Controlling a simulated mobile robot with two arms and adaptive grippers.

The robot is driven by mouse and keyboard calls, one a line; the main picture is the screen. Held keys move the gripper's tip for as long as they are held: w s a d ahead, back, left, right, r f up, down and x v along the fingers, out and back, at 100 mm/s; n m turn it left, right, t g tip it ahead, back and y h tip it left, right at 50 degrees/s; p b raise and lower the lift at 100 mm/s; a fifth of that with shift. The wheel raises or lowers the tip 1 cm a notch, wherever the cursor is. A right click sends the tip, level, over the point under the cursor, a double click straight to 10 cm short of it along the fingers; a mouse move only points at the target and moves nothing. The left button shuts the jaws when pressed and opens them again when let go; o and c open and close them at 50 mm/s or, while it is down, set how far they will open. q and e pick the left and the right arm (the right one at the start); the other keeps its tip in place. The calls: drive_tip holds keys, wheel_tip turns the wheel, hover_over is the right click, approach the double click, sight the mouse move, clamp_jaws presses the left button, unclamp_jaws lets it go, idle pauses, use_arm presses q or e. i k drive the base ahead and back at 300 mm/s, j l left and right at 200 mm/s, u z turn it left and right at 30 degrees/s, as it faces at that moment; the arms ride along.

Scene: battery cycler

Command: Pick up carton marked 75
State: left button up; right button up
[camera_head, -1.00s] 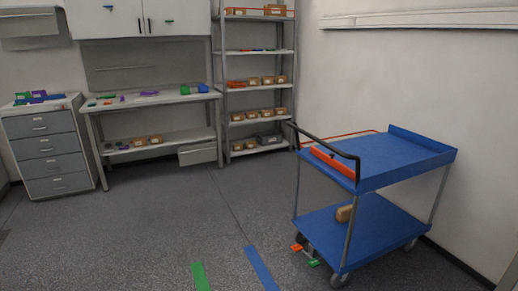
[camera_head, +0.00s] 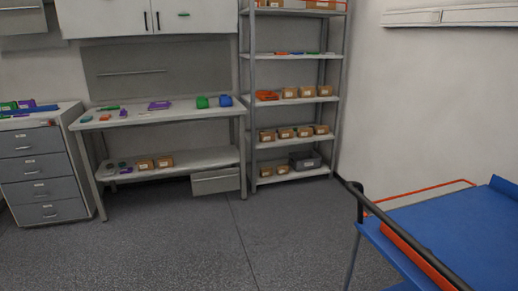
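Several small brown cartons with white labels stand on the grey shelf rack (camera_head: 246,120). One row of cartons (camera_head: 302,132) is on a middle shelf, another row (camera_head: 307,92) is above it, and a pair (camera_head: 274,171) is on a low shelf. More cartons (camera_head: 154,162) lie on the workbench's lower shelf. The labels are too small to read, so I cannot tell which carton is marked 75. Neither of my grippers is in view.
A blue cart (camera_head: 465,235) with a black handle stands close at the lower right. The workbench (camera_head: 140,117) and a grey drawer cabinet (camera_head: 45,170) stand at the back left. A grey box (camera_head: 305,160) is on the low rack shelf. The floor (camera_head: 185,240) ahead is clear.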

sight(305, 92)
drive_tip(key=i+u, duration=0.4)
drive_tip(key=i, duration=1.7)
drive_tip(key=i+l+z, duration=0.2)
drive_tip(key=i+z, duration=0.2)
drive_tip(key=i, duration=0.4)
drive_tip(key=i+z, duration=0.4)
drive_tip(key=i, duration=0.35)
drive_tip(key=i+l, duration=0.4)
drive_tip(key=i+l+z, duration=0.1)
drive_tip(key=i+l, duration=0.35)
drive_tip(key=l, duration=0.2)
